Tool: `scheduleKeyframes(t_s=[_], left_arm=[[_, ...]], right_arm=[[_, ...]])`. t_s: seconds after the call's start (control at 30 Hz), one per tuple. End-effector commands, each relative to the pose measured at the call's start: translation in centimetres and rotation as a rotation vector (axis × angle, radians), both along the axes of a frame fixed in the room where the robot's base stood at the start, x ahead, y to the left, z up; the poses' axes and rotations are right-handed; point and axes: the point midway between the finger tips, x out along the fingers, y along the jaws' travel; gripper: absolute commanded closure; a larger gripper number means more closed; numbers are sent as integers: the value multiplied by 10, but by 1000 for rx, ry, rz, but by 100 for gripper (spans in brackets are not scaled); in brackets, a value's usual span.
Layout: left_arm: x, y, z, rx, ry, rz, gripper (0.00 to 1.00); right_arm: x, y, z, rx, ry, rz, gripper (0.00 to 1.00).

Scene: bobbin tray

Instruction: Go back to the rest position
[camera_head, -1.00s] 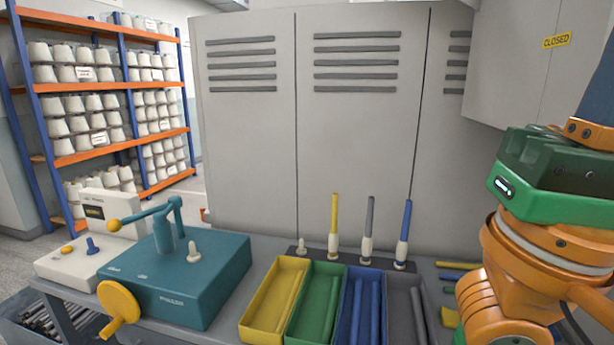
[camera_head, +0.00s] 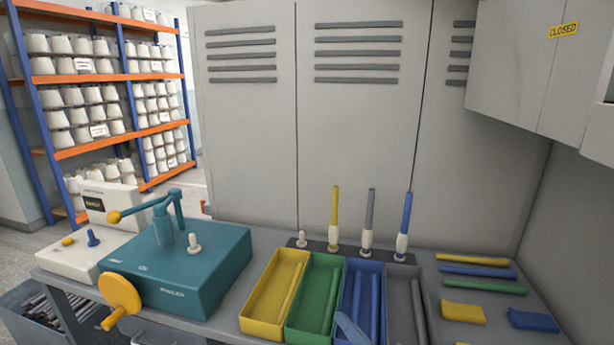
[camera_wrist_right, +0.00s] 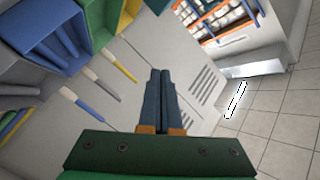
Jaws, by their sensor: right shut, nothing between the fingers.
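My right gripper shows in the right wrist view (camera_wrist_right: 160,75), its two dark blue fingers pressed together with nothing between them. In the head view only a small blue-grey fingertip part (camera_head: 351,329) shows at the bottom edge, in front of the blue tray. My left gripper is in neither current view. A dark stand (camera_head: 345,250) at the back of the table carries a yellow, a grey and a blue rod, each in a pale bobbin, and one bobbin without a rod.
Yellow (camera_head: 262,322), green (camera_head: 300,330), blue (camera_head: 372,268) and grey (camera_head: 402,269) trays hold rods. A teal machine (camera_head: 190,275) stands left. Loose rods (camera_head: 478,272) and a yellow (camera_head: 463,313) and a blue (camera_head: 533,321) piece lie right. Lockers (camera_head: 360,150) stand behind.

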Motion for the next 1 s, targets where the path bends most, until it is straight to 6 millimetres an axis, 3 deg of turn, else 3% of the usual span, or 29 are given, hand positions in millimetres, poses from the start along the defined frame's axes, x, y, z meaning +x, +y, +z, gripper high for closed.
scheduleKeyframes(t_s=[0.03, 0.1, 0.2, 0.3, 0.5, 0.6, 0.77, 0.87, 1.0], left_arm=[[0, 0, 0, 0, 1, 0, 100], [0, 0, 0, 0, 1, 0, 100], [-1, 0, 0, 0, 2, 0, 100], [-1, 0, 0, 0, 2, 0, 100], [-1, 0, 0, 1, 3, 0, 100], [-1, 0, 0, 0, 2, 0, 100], [-1, 1, 0, 2, 3, 0, 100], [-1, 1, 0, 1, 2, 0, 100], [-1, 1, 0, 1, 2, 0, 100]], right_arm=[[-14, -8, -45, -148, 104, -6, 100], [-38, -23, -98, -348, 238, 8, 100], [-79, -44, -155, -579, 406, 59, 100], [-123, -65, -195, -763, 555, 129, 100], [-211, -104, -243, -1040, 826, 311, 100], [-201, -100, -283, -1032, 837, 319, 100], [-206, -99, -349, -1030, 868, 345, 100], [-221, -100, -395, -1031, 892, 366, 100], [-266, -107, -461, -1035, 936, 401, 100]])
